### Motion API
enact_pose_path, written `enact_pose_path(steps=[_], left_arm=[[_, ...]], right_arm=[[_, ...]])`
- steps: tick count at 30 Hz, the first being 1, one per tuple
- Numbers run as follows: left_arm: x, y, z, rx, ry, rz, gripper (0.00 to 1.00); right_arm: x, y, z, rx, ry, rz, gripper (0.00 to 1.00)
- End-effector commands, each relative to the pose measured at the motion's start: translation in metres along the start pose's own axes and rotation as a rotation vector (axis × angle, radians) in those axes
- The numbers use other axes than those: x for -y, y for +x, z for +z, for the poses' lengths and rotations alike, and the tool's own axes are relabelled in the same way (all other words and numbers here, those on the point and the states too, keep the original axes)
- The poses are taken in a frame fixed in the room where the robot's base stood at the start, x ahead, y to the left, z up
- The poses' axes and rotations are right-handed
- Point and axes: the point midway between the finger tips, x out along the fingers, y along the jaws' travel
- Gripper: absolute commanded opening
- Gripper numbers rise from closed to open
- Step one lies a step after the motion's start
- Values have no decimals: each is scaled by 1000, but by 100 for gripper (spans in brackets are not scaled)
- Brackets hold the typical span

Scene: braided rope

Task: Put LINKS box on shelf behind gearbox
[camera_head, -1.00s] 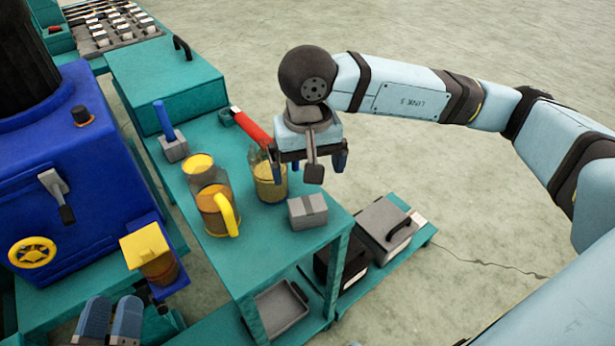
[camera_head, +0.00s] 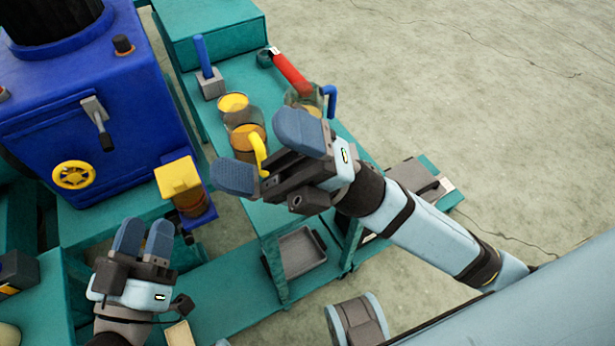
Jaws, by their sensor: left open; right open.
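No LINKS label is readable in view. The small grey box seen earlier on the teal bench (camera_head: 245,72) is now hidden behind my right gripper. A large blue housing (camera_head: 60,130) with a yellow handwheel stands at the left and may be the gearbox. My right gripper (camera_head: 266,155) is open and empty, its blue fingers spread over the bench, in front of the jars. My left gripper (camera_head: 144,237) is open and empty at the lower left, in front of the blue housing, its fingers fairly close together.
A grey tray (camera_head: 300,252) lies on the lower shelf. A lidded grey case (camera_head: 412,176) is partly hidden by my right arm. Floor at right is clear.

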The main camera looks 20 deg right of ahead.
Motion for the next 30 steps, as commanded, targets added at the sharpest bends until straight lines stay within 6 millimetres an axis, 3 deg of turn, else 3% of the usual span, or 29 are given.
enact_pose_path(steps=[3, 6, 12, 18, 30], left_arm=[[0, 0, -1, -1, 0, 0, 43], [0, 0, -1, -1, 0, 0, 43], [0, 0, -1, -2, 0, 0, 43], [0, 0, -1, -3, 1, 0, 43], [0, 0, -1, -3, 0, 0, 43]], right_arm=[[8, -27, 26, 341, 382, 40, 100], [23, -61, 41, 602, 703, 93, 100], [54, -119, 39, 968, 1181, 214, 100], [66, -140, 31, 1093, 1354, 270, 100], [67, -141, 31, 1095, 1358, 270, 100]])
